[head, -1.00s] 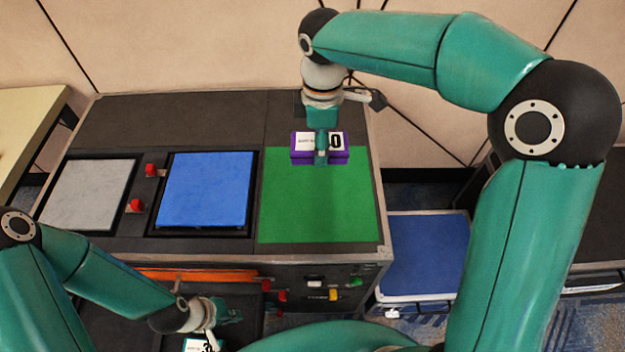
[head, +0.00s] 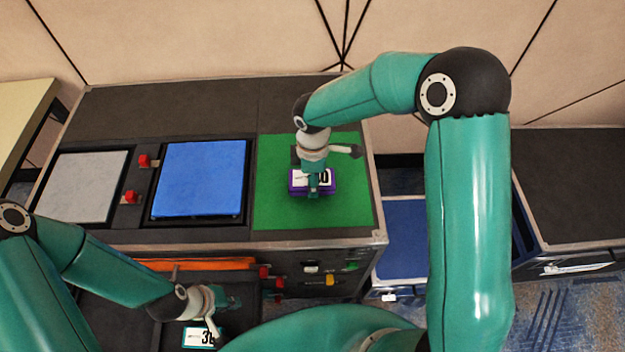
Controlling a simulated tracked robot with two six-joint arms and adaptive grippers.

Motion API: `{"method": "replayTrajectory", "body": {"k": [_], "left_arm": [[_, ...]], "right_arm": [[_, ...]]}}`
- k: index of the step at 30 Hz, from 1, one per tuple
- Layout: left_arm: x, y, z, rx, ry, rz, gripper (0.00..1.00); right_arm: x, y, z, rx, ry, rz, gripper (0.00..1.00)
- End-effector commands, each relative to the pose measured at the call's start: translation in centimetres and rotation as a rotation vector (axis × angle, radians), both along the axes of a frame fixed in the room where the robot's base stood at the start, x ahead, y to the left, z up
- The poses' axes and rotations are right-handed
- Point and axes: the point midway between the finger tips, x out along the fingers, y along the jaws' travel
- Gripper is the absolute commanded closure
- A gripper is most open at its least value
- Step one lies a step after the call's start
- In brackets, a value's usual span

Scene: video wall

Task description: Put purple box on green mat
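The purple box (head: 298,189), with a white label on top, is over the middle of the green mat (head: 275,213). My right gripper (head: 314,190) reaches down over the box from above and is shut on it, partly covering its label. I cannot tell whether the box touches the mat or is held just above it. My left gripper (head: 228,302) is low in the picture, left of centre, away from the purple box. It is small and seen at an angle, so its fingers are hard to make out.
Left of the mat are a blue panel (head: 202,178) and a grey panel (head: 82,187), with red knobs (head: 144,160) between them. A white-labelled box (head: 198,337) lies below my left gripper. A blue surface (head: 403,235) lies lower, right of the table.

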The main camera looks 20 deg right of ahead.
Motion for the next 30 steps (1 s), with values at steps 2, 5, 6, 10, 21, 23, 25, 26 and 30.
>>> {"method": "replayTrajectory", "body": {"k": [2, 5, 6, 10, 21, 23, 25, 26, 30], "left_arm": [[0.0, 0.0, 0.1, 0.000, 0.000, 0.000, 1.00], [0.0, 0.0, 0.1, 0.000, 0.000, 0.000, 1.00], [0.0, 0.0, 0.1, 0.000, 0.000, 0.000, 1.00], [0.0, 0.0, 0.1, 0.000, 0.000, 0.000, 1.00], [0.0, 0.0, -0.1, 0.000, 0.000, 0.000, 1.00], [0.0, 0.0, -0.1, 0.000, 0.000, 0.000, 1.00], [0.0, 0.0, -0.1, 0.000, 0.000, 0.000, 1.00], [0.0, 0.0, -0.1, 0.000, 0.000, 0.000, 1.00], [0.0, 0.0, 0.1, 0.000, 0.000, 0.000, 1.00]], "right_arm": [[0.0, 0.0, -1.0, 0.000, 0.002, 0.002, 0.82], [0.0, 0.0, -1.5, 0.001, -0.001, 0.000, 0.82], [0.0, 0.0, -1.6, 0.001, -0.001, 0.000, 0.82], [0.0, 0.0, -1.5, 0.000, -0.002, 0.000, 0.82], [0.0, 0.0, -1.7, 0.001, -0.001, 0.001, 0.15], [0.0, 0.0, -1.7, 0.001, -0.001, 0.001, 0.15], [0.0, 0.0, -1.7, 0.001, -0.001, 0.001, 0.15], [0.0, 0.0, -1.7, 0.001, -0.001, 0.001, 0.15], [0.0, 0.0, -1.5, 0.001, -0.001, 0.000, 0.15]]}}
